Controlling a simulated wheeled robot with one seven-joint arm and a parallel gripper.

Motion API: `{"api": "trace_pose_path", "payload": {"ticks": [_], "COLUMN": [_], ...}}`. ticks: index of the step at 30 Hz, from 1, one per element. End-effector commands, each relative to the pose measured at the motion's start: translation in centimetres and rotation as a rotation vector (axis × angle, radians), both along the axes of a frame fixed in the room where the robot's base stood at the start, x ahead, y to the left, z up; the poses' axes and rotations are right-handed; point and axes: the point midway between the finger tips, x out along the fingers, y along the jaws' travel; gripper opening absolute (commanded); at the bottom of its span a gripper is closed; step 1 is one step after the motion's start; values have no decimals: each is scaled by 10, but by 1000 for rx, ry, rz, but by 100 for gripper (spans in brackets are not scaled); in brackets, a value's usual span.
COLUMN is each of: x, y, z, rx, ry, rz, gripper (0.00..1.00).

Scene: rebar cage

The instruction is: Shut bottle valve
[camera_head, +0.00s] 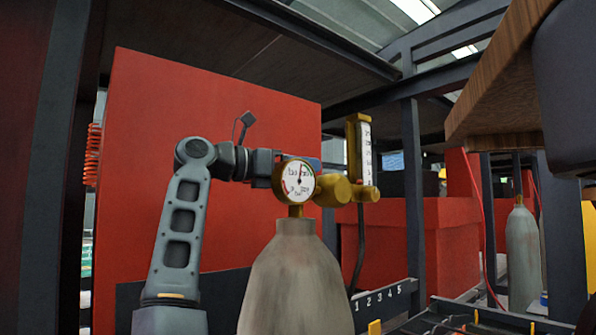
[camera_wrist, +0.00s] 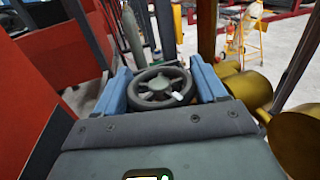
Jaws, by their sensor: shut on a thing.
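The grey gas bottle (camera_head: 294,285) stands upright in the lower middle of the head view. A brass regulator with a round white gauge (camera_head: 299,181) sits at its neck. The bottle valve shows in the wrist view as a dark spoked handwheel (camera_wrist: 158,88). My gripper (camera_wrist: 163,76) has its two blue fingers on either side of the wheel, closed on its rim. In the head view, my gripper (camera_head: 312,163) reaches in from the left behind the gauge. The gauge hides the wheel and most of the fingers there.
A brass flowmeter (camera_head: 359,150) rises right of the gauge, with a dark hose (camera_head: 358,250) below it. A large red panel (camera_head: 150,130) stands behind my arm. Another grey bottle (camera_head: 523,255) stands at right. A wooden beam end (camera_head: 500,90) juts in at upper right.

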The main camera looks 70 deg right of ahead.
Motion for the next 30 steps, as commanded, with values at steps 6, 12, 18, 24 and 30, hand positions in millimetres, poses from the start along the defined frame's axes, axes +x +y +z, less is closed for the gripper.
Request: {"api": "trace_pose_path", "payload": {"ticks": [6, 12, 18, 24, 30], "x": [0, 0, -1, -1, -1], "y": [0, 0, 1, 3, 3], "z": [2, 3, 2, 1, 1], "rx": [1, 0, -1, 1, 0], "ry": [3, 3, 1, 0, -1], "rz": [-207, -397, -572, -711, -805], "gripper": [40, 40, 40, 40, 40]}}
